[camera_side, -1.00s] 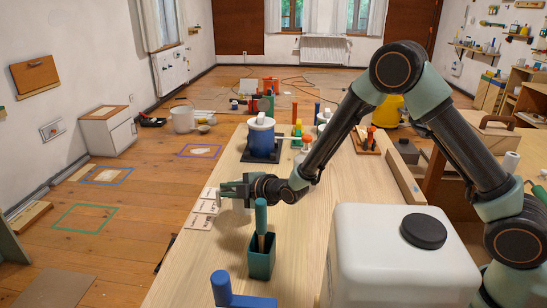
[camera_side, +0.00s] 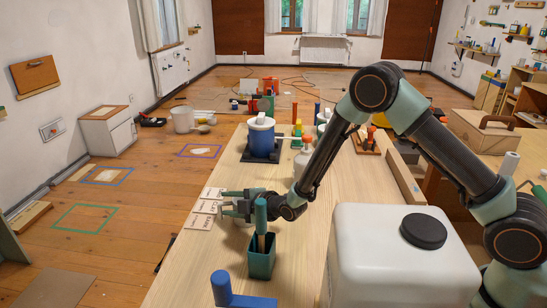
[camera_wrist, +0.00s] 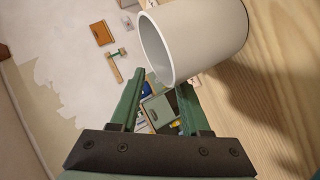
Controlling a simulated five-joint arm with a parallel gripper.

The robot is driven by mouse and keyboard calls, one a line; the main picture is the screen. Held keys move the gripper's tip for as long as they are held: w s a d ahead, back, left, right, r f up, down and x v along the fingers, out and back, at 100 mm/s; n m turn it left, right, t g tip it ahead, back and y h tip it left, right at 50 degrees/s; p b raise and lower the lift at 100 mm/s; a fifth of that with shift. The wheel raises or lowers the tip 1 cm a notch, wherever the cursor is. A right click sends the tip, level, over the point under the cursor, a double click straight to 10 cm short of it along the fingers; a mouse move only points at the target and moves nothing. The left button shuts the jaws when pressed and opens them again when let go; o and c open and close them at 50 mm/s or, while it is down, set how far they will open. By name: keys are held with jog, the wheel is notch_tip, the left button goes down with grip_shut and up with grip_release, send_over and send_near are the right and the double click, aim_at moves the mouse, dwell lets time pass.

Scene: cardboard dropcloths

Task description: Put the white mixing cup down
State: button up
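The white mixing cup (camera_wrist: 210,38) fills the upper middle of the wrist view, with its mouth facing left in that picture. My gripper (camera_wrist: 160,92) has its two green fingers apart. The left fingertip is close beside the cup's rim, and the right finger runs up to the cup's edge, where its tip is hidden. I cannot tell whether the fingers press on the cup. In the side view my gripper (camera_side: 230,206) is low over the left edge of the table (camera_side: 310,240). The cup cannot be made out clearly there.
White labelled cards (camera_side: 203,207) lie by the gripper at the table's left edge. A green holder (camera_side: 261,257) with a handled tool stands just in front. A blue pot (camera_side: 261,138) is behind, beside a white bottle (camera_side: 303,158). A large white canister (camera_side: 390,265) stands front right.

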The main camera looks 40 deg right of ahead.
jog(key=s+d+r+m+g+h, duration=0.1)
jog(key=s+d+r+m, duration=0.3)
jog(key=s, duration=0.5)
jog(key=s+d+r+m+g+h, duration=0.1)
jog(key=s+d+r+m+g, duration=0.2)
jog(key=s+r+m, duration=0.3)
jog(key=s+d+r+m+g+h, duration=0.1)
jog(key=s+d+r+m+g, duration=0.2)
jog(key=s+r, duration=0.7)
jog(key=s+d+m, duration=0.2)
jog(key=s+m, duration=0.1)
jog(key=shift+s+d+r, duration=0.25)
jog(key=shift+s+d, duration=0.05)
jog(key=shift+d, duration=0.05)
